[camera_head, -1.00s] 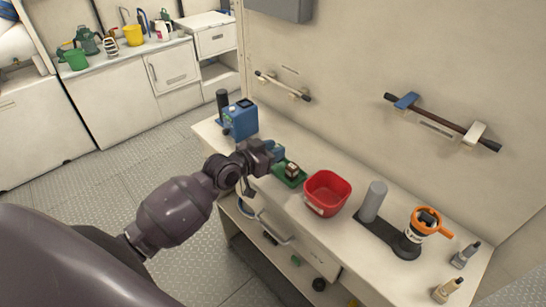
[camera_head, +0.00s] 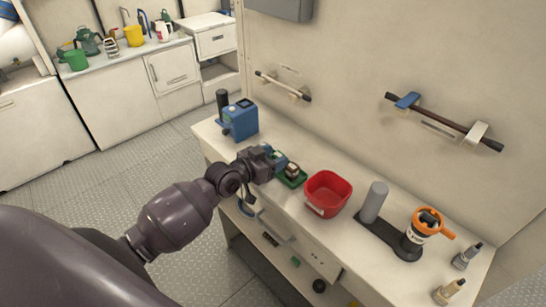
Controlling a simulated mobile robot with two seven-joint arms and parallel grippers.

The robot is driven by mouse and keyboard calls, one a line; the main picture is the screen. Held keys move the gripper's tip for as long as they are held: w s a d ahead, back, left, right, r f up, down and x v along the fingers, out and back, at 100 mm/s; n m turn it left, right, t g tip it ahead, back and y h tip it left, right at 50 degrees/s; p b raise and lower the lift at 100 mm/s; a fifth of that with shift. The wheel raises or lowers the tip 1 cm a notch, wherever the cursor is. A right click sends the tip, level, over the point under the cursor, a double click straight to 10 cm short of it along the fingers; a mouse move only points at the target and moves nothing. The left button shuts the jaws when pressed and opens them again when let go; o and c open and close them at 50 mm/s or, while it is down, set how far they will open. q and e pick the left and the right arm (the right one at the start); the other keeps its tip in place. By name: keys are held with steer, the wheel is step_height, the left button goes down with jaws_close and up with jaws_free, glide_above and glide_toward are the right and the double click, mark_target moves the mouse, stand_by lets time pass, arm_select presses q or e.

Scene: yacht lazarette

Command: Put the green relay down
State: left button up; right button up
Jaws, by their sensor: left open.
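My left gripper (camera_head: 276,157) is open over the bench, at the left edge of a small green tray (camera_head: 292,182). A dark brown and white block (camera_head: 292,170) sits in the tray, just right of the fingertips. Small blue-green parts show at the fingertips; I cannot tell whether they are finger pads or the green relay. I cannot make out the green relay for sure, and the gripper hides part of the tray. My right gripper is not in view.
A red bin (camera_head: 328,194) stands close right of the tray. A blue device (camera_head: 240,120) stands at the bench's left end. A grey cylinder (camera_head: 374,202) and an orange-ringed tool (camera_head: 428,222) stand farther right. A lower shelf (camera_head: 275,262) holds small items.

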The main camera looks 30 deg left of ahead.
arm_select(q)
steer(key=v, duration=1.2)
steer(key=s+d+f+n+g+y, duration=0.1)
steer(key=s+d+f+y, duration=0.1)
steer(key=s+f, duration=0.5)
steer(key=s+d+f+n+g+y, duration=0.1)
steer(key=s+d+f+g+y, duration=0.1)
steer(key=s+f, duration=0.5)
step_height(320, 180, down, 3)
steer(key=shift+s+r+n+y, duration=0.1)
steer(key=shift+s+n+y, duration=0.3)
steer(key=shift+y, duration=0.2)
steer(key=shift+d, duration=0.1)
steer(key=shift+c, duration=1.1)
steer(key=shift+s, duration=0.1)
